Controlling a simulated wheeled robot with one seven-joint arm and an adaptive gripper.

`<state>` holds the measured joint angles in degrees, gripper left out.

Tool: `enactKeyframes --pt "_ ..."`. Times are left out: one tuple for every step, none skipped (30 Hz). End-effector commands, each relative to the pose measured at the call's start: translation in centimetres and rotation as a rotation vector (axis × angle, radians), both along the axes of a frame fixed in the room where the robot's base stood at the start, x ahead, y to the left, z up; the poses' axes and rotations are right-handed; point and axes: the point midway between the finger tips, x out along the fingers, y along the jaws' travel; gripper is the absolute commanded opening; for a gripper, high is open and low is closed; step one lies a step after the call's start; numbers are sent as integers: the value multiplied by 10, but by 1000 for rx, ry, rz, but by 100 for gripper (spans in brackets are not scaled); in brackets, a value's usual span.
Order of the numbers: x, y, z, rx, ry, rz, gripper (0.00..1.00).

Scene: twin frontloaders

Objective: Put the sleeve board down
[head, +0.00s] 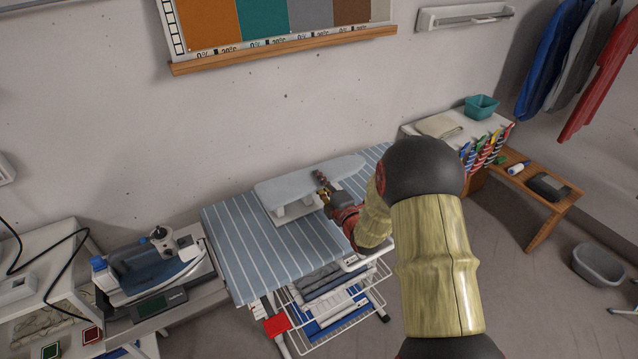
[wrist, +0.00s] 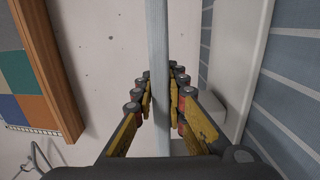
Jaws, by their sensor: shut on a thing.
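The sleeve board (head: 285,182) has a pale grey padded top above white posts and a white base. It is over the blue-and-white striped ironing board (head: 235,248), level with it. My gripper (head: 324,193) is at the sleeve board's near edge. In the wrist view my gripper (wrist: 161,95) is shut on the grey top (wrist: 158,40), seen edge-on between the fingers. The white base (wrist: 231,70) lies close along the striped cover (wrist: 287,100). I cannot tell whether the base touches it. My arm hides part of the ironing board's right side.
A steam iron (head: 150,268) stands on the station at left. A wire rack (head: 335,300) with folded cloths is under the ironing board. A bench (head: 545,200) and a grey basin (head: 598,264) are at right. The striped cover is clear left of the sleeve board.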

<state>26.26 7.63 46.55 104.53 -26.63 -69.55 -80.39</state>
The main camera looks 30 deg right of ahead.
Motion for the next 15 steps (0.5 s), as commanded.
enactKeyframes --pt "1 -1 2 -2 -9 0 0" --pt "1 -1 2 -2 -9 0 0" --pt "1 -1 3 -2 -9 0 0" --pt "1 -1 3 -2 -9 0 0" --pt "1 -1 3 -2 -9 0 0" --pt "1 -1 3 -2 -9 0 0" --pt "1 -1 3 -2 -9 0 0" --pt "1 -1 3 -2 -9 0 0" --pt "1 -1 2 -2 -9 0 0" --pt "1 -1 2 -2 -9 0 0" --pt "1 -1 1 -2 -9 0 0" --pt "1 -1 0 -2 -9 0 0" --pt "0 0 -3 -1 -3 0 14" --pt "0 0 -2 -1 -3 0 16" --pt "0 0 -2 -1 -3 0 18"
